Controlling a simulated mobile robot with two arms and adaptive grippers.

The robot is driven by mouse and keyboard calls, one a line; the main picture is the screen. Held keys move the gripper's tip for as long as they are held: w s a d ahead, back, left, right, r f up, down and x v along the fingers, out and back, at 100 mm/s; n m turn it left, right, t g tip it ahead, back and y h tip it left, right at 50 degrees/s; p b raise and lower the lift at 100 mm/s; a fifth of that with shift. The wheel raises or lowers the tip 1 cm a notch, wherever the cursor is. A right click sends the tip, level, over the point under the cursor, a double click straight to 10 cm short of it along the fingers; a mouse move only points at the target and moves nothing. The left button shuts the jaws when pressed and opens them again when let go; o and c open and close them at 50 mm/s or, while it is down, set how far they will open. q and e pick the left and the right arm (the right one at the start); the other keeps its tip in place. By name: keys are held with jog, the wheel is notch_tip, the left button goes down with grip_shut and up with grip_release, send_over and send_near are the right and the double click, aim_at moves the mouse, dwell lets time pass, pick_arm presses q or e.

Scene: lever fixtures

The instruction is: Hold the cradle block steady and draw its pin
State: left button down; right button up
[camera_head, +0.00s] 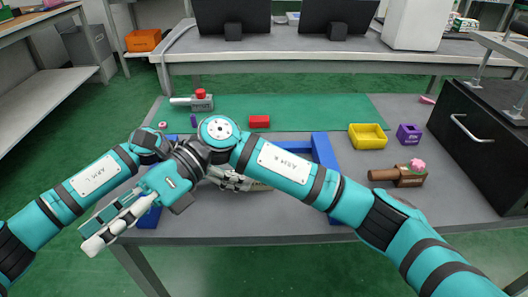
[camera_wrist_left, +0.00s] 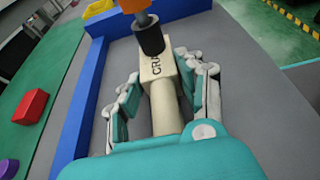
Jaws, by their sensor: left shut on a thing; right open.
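The cream cradle block (camera_wrist_left: 163,68), with part of its lettering visible, lies inside a blue frame (camera_head: 322,150). In the head view my left gripper (camera_head: 236,181) and the block (camera_head: 260,187) are partly hidden by my right arm. My right gripper (camera_head: 98,230) is open and empty at the lower left, apart from the block.
A grey block with a red knob (camera_head: 200,94) and a red block (camera_head: 259,121) stand towards the back. A yellow bin (camera_head: 368,139), a purple box (camera_head: 409,135) and a brown block with a pink knob (camera_head: 407,177) are at right. My arms cross above the table.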

jog(key=w+d+f+n+t+h, duration=0.2)
jog(key=w+d+f+t+h, duration=0.2)
jog(key=w+d+t+h, duration=0.5)
jog(key=w+d+r+m+t+h, duration=0.35)
jog(key=w+d+r, duration=0.7)
jog(key=w, duration=0.45)
jog(key=f, duration=0.4)
jog(key=d+f, duration=0.1)
jog(key=f, duration=0.3)
jog(key=d+f, duration=0.1)
jog(key=f, duration=0.3)
jog(key=shift+d, duration=0.2)
grip_shut()
